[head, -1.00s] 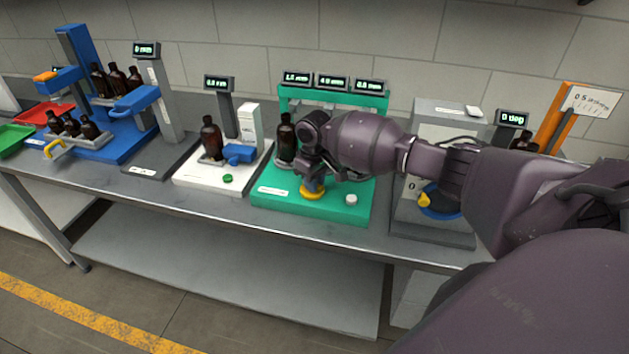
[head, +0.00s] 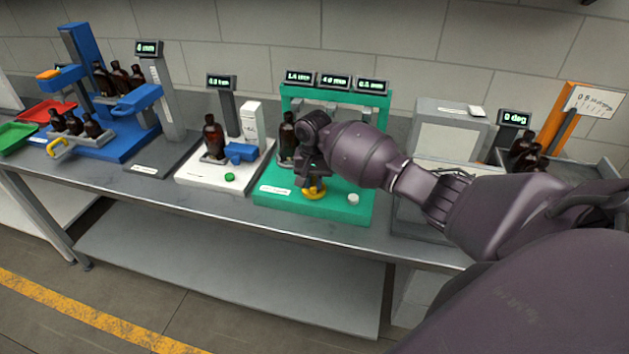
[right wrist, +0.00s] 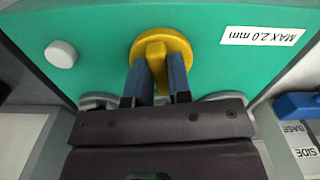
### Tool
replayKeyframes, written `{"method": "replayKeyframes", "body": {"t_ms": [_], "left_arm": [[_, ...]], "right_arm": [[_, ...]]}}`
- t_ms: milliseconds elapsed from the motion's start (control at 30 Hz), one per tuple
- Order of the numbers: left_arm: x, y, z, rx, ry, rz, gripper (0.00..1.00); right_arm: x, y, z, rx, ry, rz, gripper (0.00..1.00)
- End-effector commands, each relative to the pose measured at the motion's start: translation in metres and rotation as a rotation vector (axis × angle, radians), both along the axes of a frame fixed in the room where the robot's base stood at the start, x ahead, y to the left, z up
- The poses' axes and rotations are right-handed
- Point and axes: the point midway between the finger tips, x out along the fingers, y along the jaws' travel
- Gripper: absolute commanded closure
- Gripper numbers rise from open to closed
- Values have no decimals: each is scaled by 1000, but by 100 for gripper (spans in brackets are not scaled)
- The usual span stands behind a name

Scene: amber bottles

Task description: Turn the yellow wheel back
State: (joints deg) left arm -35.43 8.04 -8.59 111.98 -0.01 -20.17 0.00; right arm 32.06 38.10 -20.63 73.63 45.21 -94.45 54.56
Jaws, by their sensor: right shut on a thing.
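The yellow wheel (head: 315,195) is on the front of the green stand (head: 339,208). In the right wrist view the yellow wheel (right wrist: 180,38) is a round disc with a raised bar across its middle. My right gripper (head: 314,184) reaches down onto it. In the right wrist view the blue fingers of my right gripper (right wrist: 162,72) are shut on the bar, one on each side. A label near the wheel reads MAX 2.0 mm. My left gripper is not in view.
A white button (head: 353,199) sits right of the wheel on the stand. An amber bottle (head: 287,135) stands at the stand's left, close to my gripper. Three small displays (head: 334,81) top the stand. A white stand (head: 189,176) with a green button (head: 230,177) is to the left.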

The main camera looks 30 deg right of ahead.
Motion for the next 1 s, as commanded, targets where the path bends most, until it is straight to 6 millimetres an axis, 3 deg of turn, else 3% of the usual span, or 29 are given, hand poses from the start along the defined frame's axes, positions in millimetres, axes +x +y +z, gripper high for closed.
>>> {"method": "replayKeyframes", "body": {"t_ms": [1000], "left_arm": [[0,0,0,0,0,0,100]], "right_arm": [[7,2,2,2,-5,-967,100]]}}
